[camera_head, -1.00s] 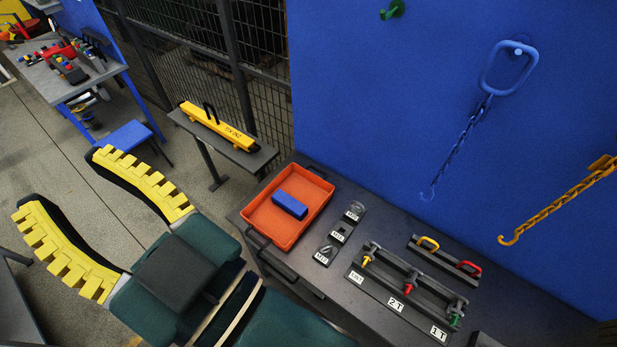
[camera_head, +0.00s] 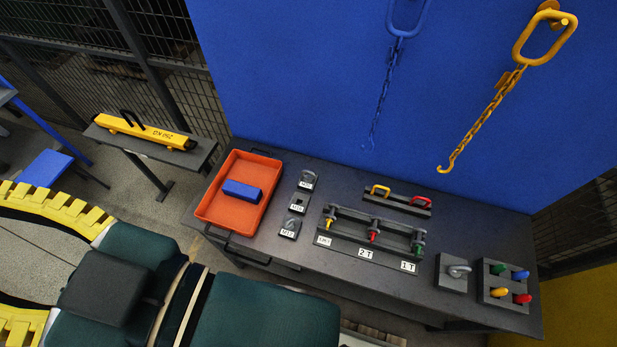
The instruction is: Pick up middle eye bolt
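A row of three small holders stands on the dark table, right of the orange tray. The far holder (camera_head: 306,188) has a grey eye bolt (camera_head: 309,176), and the near holder (camera_head: 288,234) has another eye bolt (camera_head: 291,223). The middle holder (camera_head: 296,208) shows a dark square spot, and I can make out no ring on it. A grey ring-shaped piece (camera_head: 459,270) sits on a dark block further right. My gripper (camera_head: 22,262) is at the left, away from the holders, its yellow toothed fingers wide apart with nothing seen between them. Its fingertips run out of frame.
The orange tray (camera_head: 213,213) holds a blue block (camera_head: 241,191). A rack (camera_head: 340,247) with yellow, red and green pieces stands right of the holders. Chains hang on the blue wall. A block (camera_head: 501,296) with coloured pegs is at the right end.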

